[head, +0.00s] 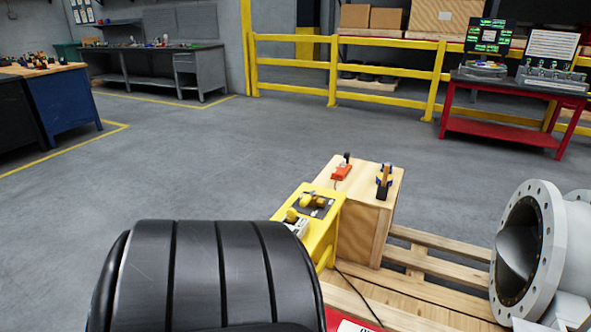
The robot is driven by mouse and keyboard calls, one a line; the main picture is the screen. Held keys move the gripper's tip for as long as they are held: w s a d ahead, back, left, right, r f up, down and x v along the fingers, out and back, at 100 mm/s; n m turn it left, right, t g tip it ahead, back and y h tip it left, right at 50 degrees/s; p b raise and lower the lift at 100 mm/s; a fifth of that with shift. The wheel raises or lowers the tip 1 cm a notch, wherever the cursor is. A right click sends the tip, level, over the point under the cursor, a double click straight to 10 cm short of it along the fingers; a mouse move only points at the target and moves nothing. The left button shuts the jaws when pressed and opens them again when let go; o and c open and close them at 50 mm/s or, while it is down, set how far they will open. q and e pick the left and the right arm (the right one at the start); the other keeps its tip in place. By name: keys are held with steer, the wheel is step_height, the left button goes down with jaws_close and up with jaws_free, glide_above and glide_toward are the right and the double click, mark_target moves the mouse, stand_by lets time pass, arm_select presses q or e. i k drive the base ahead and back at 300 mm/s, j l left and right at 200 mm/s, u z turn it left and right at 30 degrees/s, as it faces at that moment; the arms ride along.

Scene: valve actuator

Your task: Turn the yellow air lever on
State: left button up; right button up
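A yellow stand (323,235) stands just right of the picture's middle, against a wooden box. On its top is a dark plate (308,211) with small yellow knob-like parts (320,202). Another rounded yellow part (291,215) sits at its left by a light grey piece. I cannot tell which of these is the air lever, or its position. A large black ribbed shape close to the camera covers the lower left and hides the area in front of the stand. Neither of my grippers is in view.
The wooden box (365,225) carries a red-based device (341,172) and a dark upright tool (384,182). A wooden pallet (430,290) lies beneath, with a grey flanged valve body (545,245) at right. The floor beyond is clear up to yellow rails (388,71).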

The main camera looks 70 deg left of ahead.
mark_target(308, 198)
steer(key=u, duration=3.35)
steer(key=i+j+u, duration=0.1)
steer(key=j, duration=0.3)
steer(key=i+j+u, duration=0.1)
steer(key=i+j, duration=0.15)
steer(key=j, duration=0.15)
steer(key=i+j+u, duration=0.1)
steer(key=j, duration=0.3)
steer(key=i+j+u, duration=0.1)
steer(key=i+j, duration=0.15)
steer(key=i+j+z, duration=0.1)
steer(key=i+j, duration=0.15)
steer(key=i, duration=0.2)
steer(key=i+j+z, duration=0.1)
steer(key=i+j, duration=0.2)
steer(key=i, duration=0.15)
steer(key=i+j, duration=0.3)
steer(key=i, duration=0.15)
steer(key=i+l+z, duration=0.2)
steer(key=z, duration=0.25)
steer(key=i+l+z, duration=0.1)
steer(key=i+z, duration=0.55)
steer(key=z, duration=0.2)
steer(key=i+j+z, duration=0.1)
steer(key=i+z, duration=1.15)
steer(key=i+j+z, duration=0.2)
steer(key=i+z, duration=0.2)
steer(key=k, duration=0.05)
